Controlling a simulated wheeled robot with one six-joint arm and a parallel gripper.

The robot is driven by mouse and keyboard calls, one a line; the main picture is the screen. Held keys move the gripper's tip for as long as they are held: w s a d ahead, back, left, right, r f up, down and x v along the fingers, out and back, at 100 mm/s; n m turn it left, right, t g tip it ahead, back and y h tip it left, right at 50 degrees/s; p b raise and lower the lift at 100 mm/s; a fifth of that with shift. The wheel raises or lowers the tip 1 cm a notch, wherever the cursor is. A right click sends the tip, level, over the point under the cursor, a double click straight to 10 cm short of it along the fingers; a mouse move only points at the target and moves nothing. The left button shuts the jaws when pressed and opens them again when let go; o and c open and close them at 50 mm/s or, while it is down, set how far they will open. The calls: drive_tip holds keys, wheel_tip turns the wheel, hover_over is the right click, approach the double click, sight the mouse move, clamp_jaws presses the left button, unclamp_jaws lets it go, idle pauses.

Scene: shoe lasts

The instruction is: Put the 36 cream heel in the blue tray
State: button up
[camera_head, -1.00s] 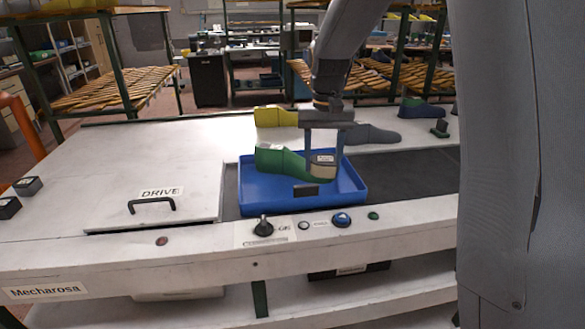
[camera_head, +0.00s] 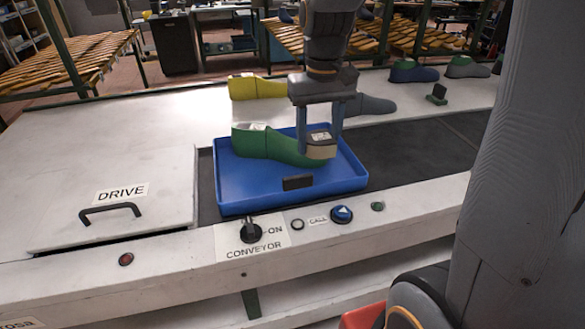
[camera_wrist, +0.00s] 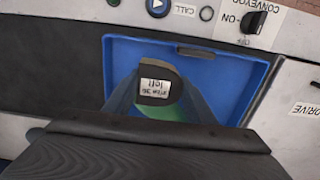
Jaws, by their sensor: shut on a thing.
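In the wrist view the heel (camera_wrist: 156,92) shows a label reading 36 and left, with parts too small to read. The blue tray (camera_head: 345,182) is below the heel, on the dark conveyor belt. I cannot tell whether heel and last touch.
A yellow last (camera_head: 258,88) and a grey last (camera_head: 372,104) stand behind the tray. A blue-and-green last (camera_head: 412,72) stands farther right. The control panel with the conveyor knob (camera_head: 250,229) is in front. The dark belt (camera_head: 420,150) right of the tray is clear.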

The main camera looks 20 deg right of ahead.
wheel_tip(320, 180, down, 9)
drive_tip(key=shift+f+p, duration=0.2)
drive_tip(key=shift+p, duration=0.45)
drive_tip(key=shift+f, duration=0.1)
drive_tip(key=o, duration=1.1)
wheel_tip(320, 180, up, 12)
drive_tip(key=shift+r+b, duration=0.1)
drive_tip(key=shift+b, duration=0.8)
